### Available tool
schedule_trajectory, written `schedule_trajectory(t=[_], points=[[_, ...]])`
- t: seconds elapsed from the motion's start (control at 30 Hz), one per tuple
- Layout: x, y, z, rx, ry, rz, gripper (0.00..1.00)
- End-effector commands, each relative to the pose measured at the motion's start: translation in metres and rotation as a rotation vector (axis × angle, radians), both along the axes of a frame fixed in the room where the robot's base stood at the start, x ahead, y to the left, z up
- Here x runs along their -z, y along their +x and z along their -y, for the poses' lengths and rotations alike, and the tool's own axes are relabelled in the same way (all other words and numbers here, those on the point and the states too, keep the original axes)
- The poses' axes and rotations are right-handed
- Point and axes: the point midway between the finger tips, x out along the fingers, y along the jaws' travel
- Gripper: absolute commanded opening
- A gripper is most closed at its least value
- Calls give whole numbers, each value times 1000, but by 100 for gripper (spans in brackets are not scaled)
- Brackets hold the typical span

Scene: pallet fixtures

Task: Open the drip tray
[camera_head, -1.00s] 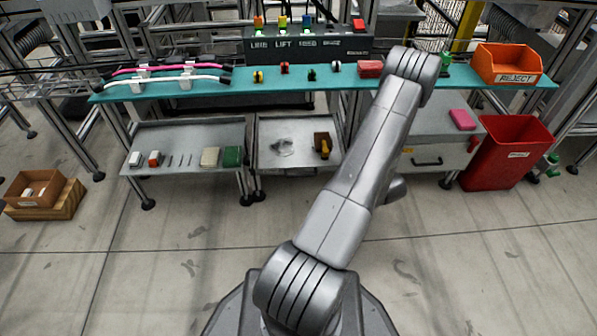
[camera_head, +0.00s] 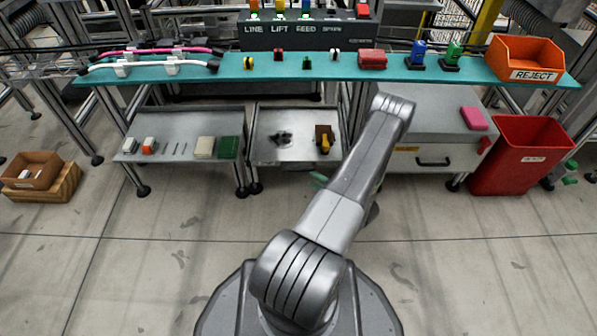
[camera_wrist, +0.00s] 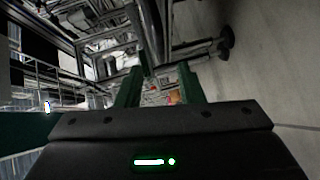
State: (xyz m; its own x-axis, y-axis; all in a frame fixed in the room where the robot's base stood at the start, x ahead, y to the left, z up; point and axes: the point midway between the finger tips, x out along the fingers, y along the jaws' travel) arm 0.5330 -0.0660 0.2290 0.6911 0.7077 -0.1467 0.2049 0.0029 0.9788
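No part is labelled as a drip tray in a way I can read. A grey cabinet (camera_head: 412,125) under the right of the teal shelf has a front panel, closed flush, with a dark handle (camera_head: 434,161) and a small yellow label. A shallow metal tray (camera_head: 262,153) left of it holds dark marks and a brown and yellow item. My gripper's green fingers stand apart with nothing between them in the wrist view (camera_wrist: 160,88). In the head view only a green fingertip shows beside my arm, in front of and below the shallow tray, apart from the handle.
The teal shelf (camera_head: 270,68) carries cables, small coloured parts and an orange REJECT bin (camera_head: 524,60). A red bin (camera_head: 520,155) stands right of the cabinet. A metal bench (camera_head: 175,152) is at left, a brown box (camera_head: 35,171) farther left. The front floor is clear.

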Motion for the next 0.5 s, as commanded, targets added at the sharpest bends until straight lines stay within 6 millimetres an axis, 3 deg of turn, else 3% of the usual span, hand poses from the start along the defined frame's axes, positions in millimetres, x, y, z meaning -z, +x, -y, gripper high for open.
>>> schedule_trajectory(t=[0.5], points=[[13,55,-57,-2,0,1,34]])
